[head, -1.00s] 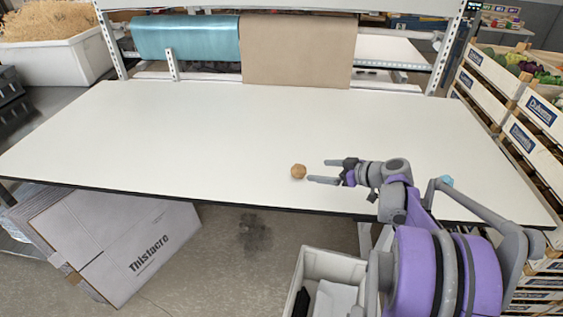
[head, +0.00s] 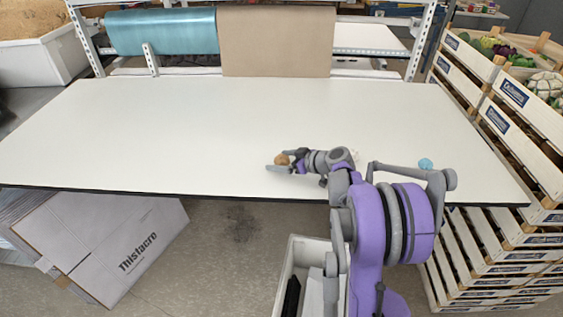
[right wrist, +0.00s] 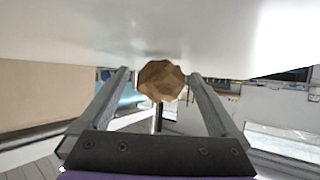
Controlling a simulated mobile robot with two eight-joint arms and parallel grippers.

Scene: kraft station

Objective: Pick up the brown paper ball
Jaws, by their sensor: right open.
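The brown paper ball (head: 282,159) lies on the white table (head: 150,130) near its front edge. My right gripper (head: 279,161) is around it, with its fingers open on either side. In the right wrist view the ball (right wrist: 161,81) shows between the tips of the two open fingers (right wrist: 158,85). A small gap seems to show at the left finger; whether the right finger touches the ball I cannot tell. My left gripper is not in view.
A teal roll (head: 160,32) and a brown paper roll (head: 277,42) hang at the table's back. Wooden crates (head: 500,110) stand at the right. The table's left and middle are clear.

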